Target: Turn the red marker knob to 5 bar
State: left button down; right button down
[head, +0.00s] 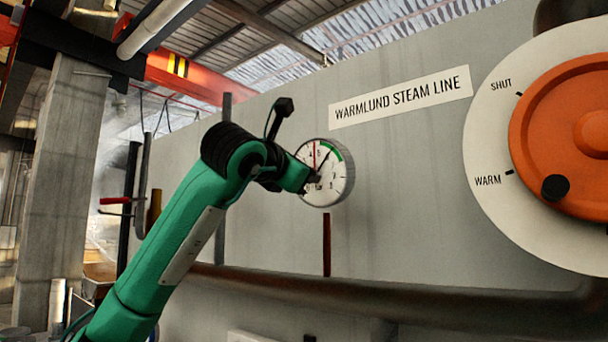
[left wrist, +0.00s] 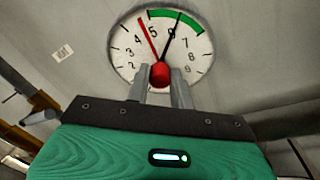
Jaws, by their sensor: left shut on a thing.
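The round white pressure gauge (head: 338,183) is on the grey wall left of the steam line sign, and it fills the top of the left wrist view (left wrist: 203,52). Its red knob (left wrist: 159,74) is at the dial's centre. The red marker hand (left wrist: 149,37) points up and slightly left, between 4 and 5, nearer 5. The black needle (left wrist: 174,32) points up and right past the 6, into the green band. My left gripper (head: 309,181) is shut on the red knob, one finger on each side (left wrist: 160,88). My right gripper is out of view.
A large orange handwheel (head: 548,125) on a white plate marked SHUT and WARM is at the right. A brown pipe (head: 400,302) runs along the wall below the gauge.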

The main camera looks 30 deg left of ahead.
pick_arm(q)
jog(key=shift+m, duration=0.5)
dwell(0.3)
jog(key=c, duration=1.2)
grip_release()
jog(key=s+d+b, duration=0.1)
jog(key=s+b, duration=0.4)
jog(key=s, duration=0.8)
jog(key=shift+s+f, duration=0.4)
